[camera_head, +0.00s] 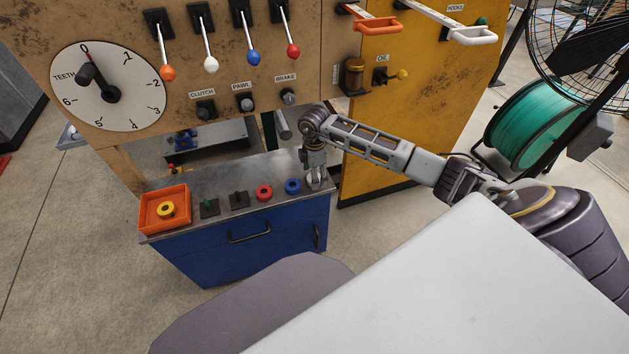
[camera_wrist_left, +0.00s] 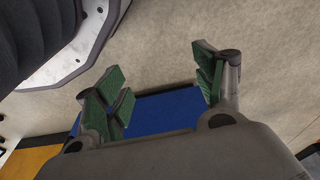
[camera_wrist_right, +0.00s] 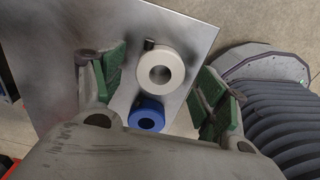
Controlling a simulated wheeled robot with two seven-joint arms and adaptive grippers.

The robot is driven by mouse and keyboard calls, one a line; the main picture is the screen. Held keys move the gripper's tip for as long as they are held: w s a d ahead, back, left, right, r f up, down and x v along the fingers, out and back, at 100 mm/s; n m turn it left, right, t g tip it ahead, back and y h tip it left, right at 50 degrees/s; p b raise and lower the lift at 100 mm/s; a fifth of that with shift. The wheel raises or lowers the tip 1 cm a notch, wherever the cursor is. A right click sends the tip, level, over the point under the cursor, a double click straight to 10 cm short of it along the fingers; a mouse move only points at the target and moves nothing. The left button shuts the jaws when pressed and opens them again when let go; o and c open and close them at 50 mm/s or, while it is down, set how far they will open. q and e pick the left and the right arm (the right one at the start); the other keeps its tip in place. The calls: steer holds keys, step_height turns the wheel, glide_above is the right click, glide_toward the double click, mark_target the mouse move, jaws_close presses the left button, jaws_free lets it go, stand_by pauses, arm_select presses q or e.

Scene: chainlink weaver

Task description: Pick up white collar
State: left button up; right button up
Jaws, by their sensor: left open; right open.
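The white collar (camera_wrist_right: 179,62) lies on the metal bench top in the right wrist view, a thick ring with a hole and a small dark knob on its rim. My right gripper (camera_wrist_right: 165,85) is open, with its green-padded fingers on either side of the collar in that view; I see no contact. In the head view my right gripper (camera_head: 315,167) points down at the bench's right end, largely hiding the white collar (camera_head: 317,184). My left gripper (camera_wrist_left: 160,78) is open and empty in the left wrist view and out of the head view.
A blue collar (camera_head: 292,186) sits close beside the white one, with a red collar (camera_head: 264,192) farther left. Dark fixtures (camera_head: 238,200) and an orange tray (camera_head: 184,194) with a yellow ring follow. The lever panel (camera_head: 225,75) stands behind the bench (camera_head: 240,172).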

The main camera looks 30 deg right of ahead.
steer(key=shift+f, duration=0.65)
steer(key=shift+c, duration=0.2)
steer(key=shift+r, duration=0.1)
steer(key=c, duration=1.2)
